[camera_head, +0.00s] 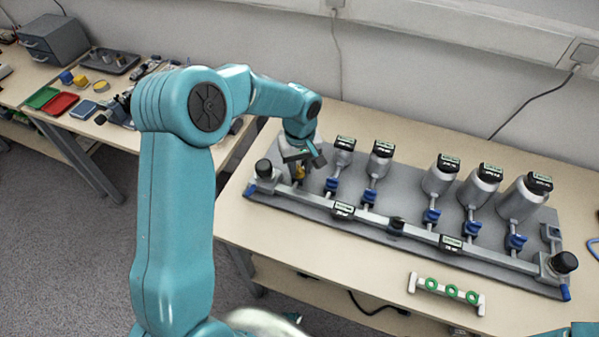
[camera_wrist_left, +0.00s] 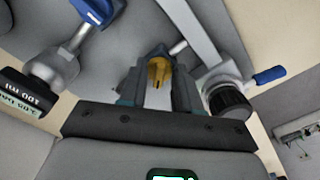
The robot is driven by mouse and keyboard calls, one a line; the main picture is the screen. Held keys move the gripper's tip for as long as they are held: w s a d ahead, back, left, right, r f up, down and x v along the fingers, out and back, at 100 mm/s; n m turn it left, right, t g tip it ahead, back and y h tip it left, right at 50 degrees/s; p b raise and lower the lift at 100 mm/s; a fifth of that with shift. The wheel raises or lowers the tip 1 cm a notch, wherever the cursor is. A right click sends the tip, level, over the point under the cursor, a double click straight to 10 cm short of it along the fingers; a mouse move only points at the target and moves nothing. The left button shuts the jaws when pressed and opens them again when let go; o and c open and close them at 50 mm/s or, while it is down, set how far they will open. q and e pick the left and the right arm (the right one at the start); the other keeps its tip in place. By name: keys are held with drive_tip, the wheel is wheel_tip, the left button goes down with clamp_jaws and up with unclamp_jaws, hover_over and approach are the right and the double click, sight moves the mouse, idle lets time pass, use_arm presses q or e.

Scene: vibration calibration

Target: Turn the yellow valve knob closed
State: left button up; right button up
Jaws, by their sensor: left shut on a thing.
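The yellow valve knob (camera_head: 300,172) is at the left end of the grey manifold board (camera_head: 330,212) in the head view, partly hidden by my gripper. In the left wrist view the yellow knob (camera_wrist_left: 158,72) sits between the fingers. My left gripper (camera_head: 302,160) reaches down over it from above, and in the wrist view its fingers (camera_wrist_left: 158,88) are shut around the knob. The way the knob's handle points is hard to tell. My right gripper does not show.
Several grey cylinders with black labelled caps (camera_head: 383,150) and blue valve knobs (camera_head: 432,215) stand along the board. Black knobs (camera_head: 264,168) sit at both rail ends. A white holder with green rings (camera_head: 450,291) lies in front. A side table at left holds trays (camera_head: 60,103).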

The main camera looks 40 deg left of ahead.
sight(301, 169)
use_arm(q)
drive_tip(key=n+b, duration=0.3)
drive_tip(key=n, duration=0.2)
drive_tip(key=shift+w+n, duration=0.15)
drive_tip(key=shift+n, duration=0.15)
drive_tip(key=shift+w+n+b, duration=0.1)
drive_tip(key=shift+n+b, duration=0.9)
drive_tip(key=shift+n, duration=1.3)
drive_tip(key=shift+r, duration=0.1)
drive_tip(key=o, duration=1)
wheel_tip(301, 169, up, 16)
drive_tip(key=p, duration=0.2)
drive_tip(key=shift+r+p, duration=0.15)
drive_tip(key=shift+p, duration=0.2)
